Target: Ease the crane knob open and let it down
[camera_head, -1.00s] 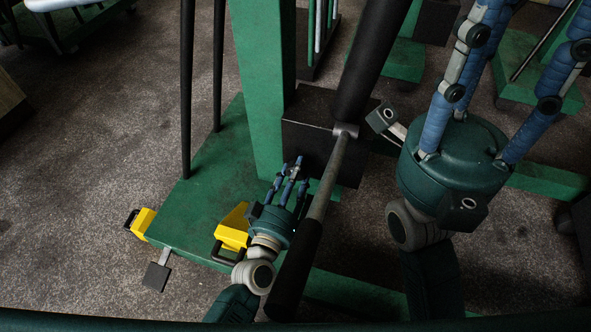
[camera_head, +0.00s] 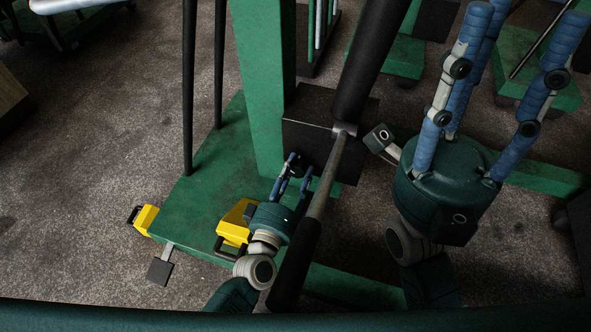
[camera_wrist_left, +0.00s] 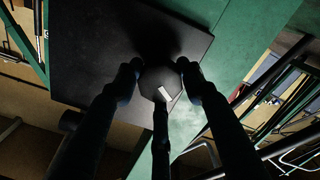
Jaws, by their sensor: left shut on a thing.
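The crane is a green frame (camera_head: 262,85) with a black block (camera_head: 303,136) on its base. The dark round knob (camera_wrist_left: 160,82) sits in front of the block's dark face in the left wrist view, with a pale slanted mark on it. My left gripper (camera_head: 299,165) is shut on the knob, its fingers around it in the left wrist view (camera_wrist_left: 160,88). In the head view the fingers and block hide the knob. My right gripper (camera_head: 527,14) is raised at the right with its fingers spread and nothing seen between them; its tips reach the top edge.
A long dark lever or cylinder (camera_head: 366,65) slants down to a rod and a black grip (camera_head: 297,262) beside my left wrist. Yellow parts (camera_head: 236,222) stand on the green base (camera_head: 200,200). Open floor (camera_head: 90,170) lies to the left.

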